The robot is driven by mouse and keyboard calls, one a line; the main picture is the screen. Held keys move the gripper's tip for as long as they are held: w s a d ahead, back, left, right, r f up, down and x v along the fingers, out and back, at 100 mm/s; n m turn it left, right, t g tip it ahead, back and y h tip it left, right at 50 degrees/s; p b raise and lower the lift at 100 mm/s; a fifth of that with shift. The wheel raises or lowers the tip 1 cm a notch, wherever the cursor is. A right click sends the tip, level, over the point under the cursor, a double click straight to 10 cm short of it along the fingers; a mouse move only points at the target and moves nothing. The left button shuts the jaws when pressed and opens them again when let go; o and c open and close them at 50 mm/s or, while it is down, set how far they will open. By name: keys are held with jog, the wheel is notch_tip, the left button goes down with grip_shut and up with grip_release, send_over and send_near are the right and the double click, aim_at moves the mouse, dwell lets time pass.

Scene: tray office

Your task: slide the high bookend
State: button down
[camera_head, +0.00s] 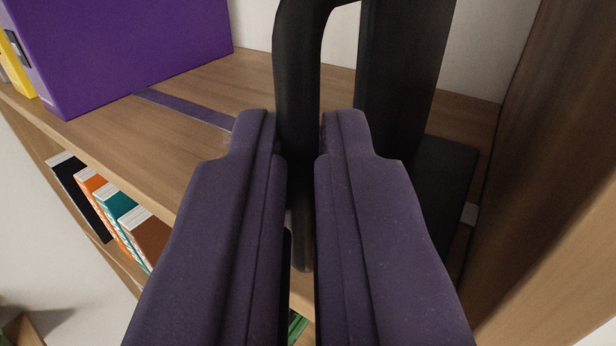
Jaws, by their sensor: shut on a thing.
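The high bookend (405,70) is black, with an upright plate, a looped handle at the front and a flat foot (445,175) on the upper shelf. It stands upright near the shelf's right side wall. My gripper (297,135) is shut on the handle's vertical bar (298,70), with one purple finger on each side. The fingers hide part of the bookend's lower front and the shelf below it.
A purple binder (135,45) stands to the left, with a yellow one (15,75) beyond it. A purple strip (185,108) lies on the shelf (165,135) between binder and bookend, otherwise bare. The side wall (545,150) is close right. Books (115,215) fill the shelf below.

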jog(key=shift+d+f, duration=0.1)
jog(key=c, duration=1.5)
grip_release()
jog(key=o, duration=0.3)
jog(key=shift+s+d, duration=0.2)
jog(key=shift+w+a, duration=0.1)
jog(key=shift+a, duration=0.05)
jog(key=shift+s, duration=0.2)
jog(key=s, duration=0.7)
jog(key=shift+s, duration=0.25)
jog(key=shift+a+b, duration=0.1)
jog(key=shift+b, duration=0.2)
